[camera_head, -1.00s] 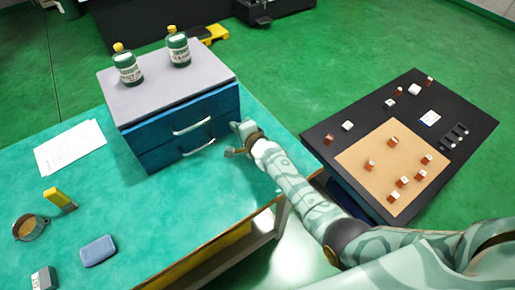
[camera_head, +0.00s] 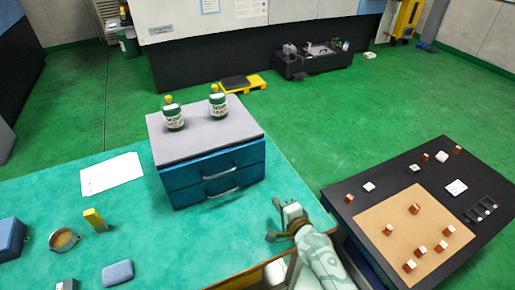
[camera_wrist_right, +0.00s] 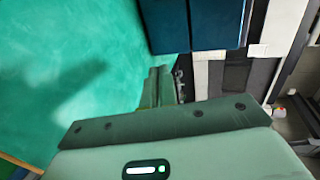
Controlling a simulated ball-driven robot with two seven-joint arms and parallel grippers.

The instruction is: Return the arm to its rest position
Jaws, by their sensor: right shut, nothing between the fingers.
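My right gripper (camera_head: 284,218) is over the right end of the green table (camera_head: 215,245), in front of and to the right of the blue drawer cabinet (camera_head: 212,175). It is shut and empty, and apart from the cabinet. In the right wrist view its shut fingers (camera_wrist_right: 160,88) point toward the cabinet's dark blue drawer fronts (camera_wrist_right: 205,25). Both drawers look closed. My left gripper is not in view.
Paper (camera_head: 112,174), a yellow block (camera_head: 95,220), a round strainer-like item (camera_head: 64,240) and a blue pad (camera_head: 117,272) lie on the table. A black table (camera_head: 400,160) with several small blocks stands at the right.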

